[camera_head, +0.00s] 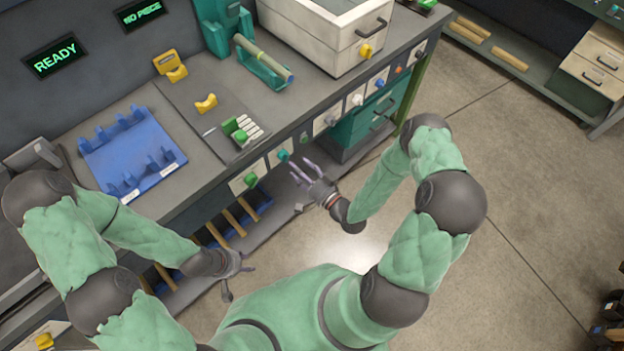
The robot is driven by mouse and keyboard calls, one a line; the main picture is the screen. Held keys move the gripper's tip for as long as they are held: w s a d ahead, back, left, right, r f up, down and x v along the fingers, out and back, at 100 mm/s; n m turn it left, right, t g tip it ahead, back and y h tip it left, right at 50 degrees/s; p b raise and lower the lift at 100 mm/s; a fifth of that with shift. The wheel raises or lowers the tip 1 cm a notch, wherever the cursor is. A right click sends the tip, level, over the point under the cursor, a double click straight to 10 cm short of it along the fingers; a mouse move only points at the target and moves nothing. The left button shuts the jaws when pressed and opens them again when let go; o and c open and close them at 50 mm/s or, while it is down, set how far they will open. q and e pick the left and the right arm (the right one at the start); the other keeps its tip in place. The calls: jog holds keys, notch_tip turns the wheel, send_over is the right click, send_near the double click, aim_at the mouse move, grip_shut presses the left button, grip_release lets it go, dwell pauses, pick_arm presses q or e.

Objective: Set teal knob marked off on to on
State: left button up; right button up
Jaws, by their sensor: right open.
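The teal knob (283,155) sits on a pale square plate on the front panel of the workbench. Its off and on marks are too small to read. My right gripper (302,171) is open and empty, with its fingers pointing toward the panel just below and right of the teal knob. I cannot tell whether it touches the panel, but it is not around the knob. My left gripper (239,283) is open and empty, in front of the bench's lower shelf, well below the knob.
A green knob (250,179) is left of the teal one; white (357,99), blue (380,83) and orange (398,69) knobs lie farther right. A blue rack (135,150) and a white drawer box (325,40) stand on the bench.

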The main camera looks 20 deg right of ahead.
jog(key=v, duration=0.6)
jog(key=shift+s, duration=0.25)
dwell(0.3)
jog(key=a+f+n+g, duration=0.3)
jog(key=a+f+g, duration=0.1)
jog(key=f+g, duration=0.4)
jog(key=s+a+f+n+g+h, duration=0.1)
jog(key=s+a+f+g, duration=0.1)
jog(key=s+g, duration=0.2)
jog(key=s+a+f+n+g+h, duration=0.1)
jog(key=s+a+f+n+g, duration=0.1)
jog(key=s, duration=0.5)
jog(key=a+g, duration=0.1)
jog(key=g, duration=0.1)
jog(key=shift+s+g, duration=0.3)
jog(key=shift+s, duration=0.1)
jog(key=shift+a, duration=0.1)
jog(key=shift+c, duration=0.3)
